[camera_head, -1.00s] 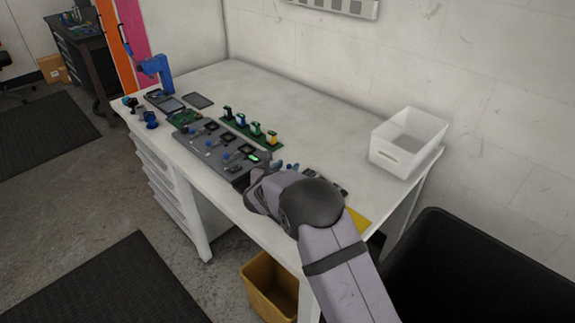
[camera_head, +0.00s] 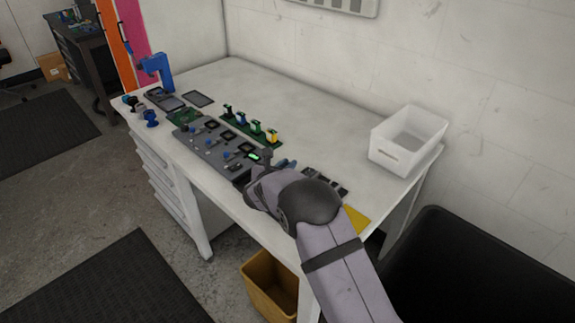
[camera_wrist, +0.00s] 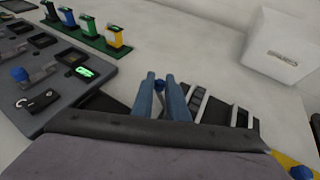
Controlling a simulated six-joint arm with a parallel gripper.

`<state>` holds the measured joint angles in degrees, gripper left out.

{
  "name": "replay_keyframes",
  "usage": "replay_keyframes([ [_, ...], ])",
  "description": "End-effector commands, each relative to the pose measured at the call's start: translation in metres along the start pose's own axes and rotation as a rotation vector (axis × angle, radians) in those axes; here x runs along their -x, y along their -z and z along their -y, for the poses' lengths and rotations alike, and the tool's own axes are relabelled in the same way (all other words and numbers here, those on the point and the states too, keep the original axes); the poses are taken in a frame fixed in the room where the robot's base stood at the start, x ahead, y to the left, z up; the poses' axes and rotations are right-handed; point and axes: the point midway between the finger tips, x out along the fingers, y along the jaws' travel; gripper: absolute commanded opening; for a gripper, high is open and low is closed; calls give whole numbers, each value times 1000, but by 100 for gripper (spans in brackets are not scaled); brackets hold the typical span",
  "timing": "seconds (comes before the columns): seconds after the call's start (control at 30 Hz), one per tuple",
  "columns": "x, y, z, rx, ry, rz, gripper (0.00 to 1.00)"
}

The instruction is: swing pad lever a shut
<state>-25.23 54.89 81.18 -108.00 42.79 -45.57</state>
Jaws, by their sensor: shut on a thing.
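My gripper (camera_head: 285,163) is at the right end of the grey lever panel (camera_head: 196,141), over the table. What the knob is fixed to is hidden by my fingers and wrist. The panel also shows in the wrist view, with a lever with a blue knob (camera_wrist: 20,74), a black tab and a lit green display (camera_wrist: 84,72). I cannot tell which lever is pad lever a.
Black parts with pale bars (camera_wrist: 222,113) lie close right of my fingers. A green board (camera_head: 240,130) with coloured blocks stands behind the panel. A white bin (camera_head: 408,140) is at the table's right end. The table behind the board is clear.

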Motion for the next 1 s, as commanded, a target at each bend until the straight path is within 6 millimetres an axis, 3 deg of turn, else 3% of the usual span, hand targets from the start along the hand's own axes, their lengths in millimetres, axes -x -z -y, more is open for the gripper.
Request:
replay_keyframes([
  [1.0,-6,0,10,-158,378,1,0],
])
